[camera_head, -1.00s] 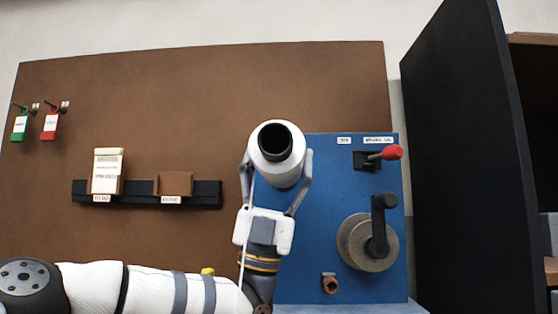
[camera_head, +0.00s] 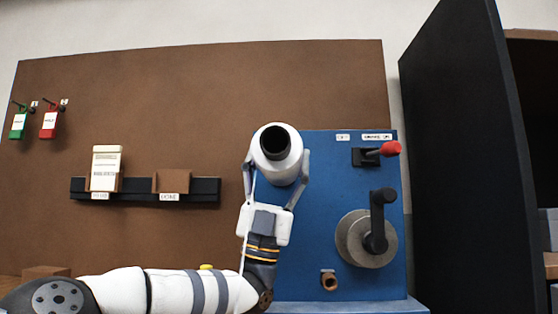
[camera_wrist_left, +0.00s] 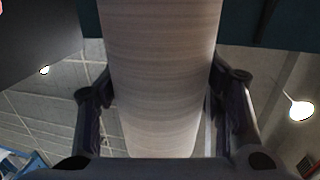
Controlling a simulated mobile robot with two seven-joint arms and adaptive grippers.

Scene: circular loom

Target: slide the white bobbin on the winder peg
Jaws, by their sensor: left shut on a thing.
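The white bobbin (camera_head: 282,165) is a thick cylinder with a dark open bore facing the head camera. My left gripper (camera_head: 276,178) is shut on it, one finger on each side, and holds it up in front of the blue panel (camera_head: 330,190). In the left wrist view the bobbin (camera_wrist_left: 162,75) fills the middle between the two fingers (camera_wrist_left: 162,110). The winder peg cannot be made out; the bobbin and my gripper cover part of the panel. My right gripper is not in view.
A tall dark panel (camera_head: 460,170) stands at right. A black card rack (camera_head: 140,197) and green and red tags hang on the brown board (camera_head: 200,100).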

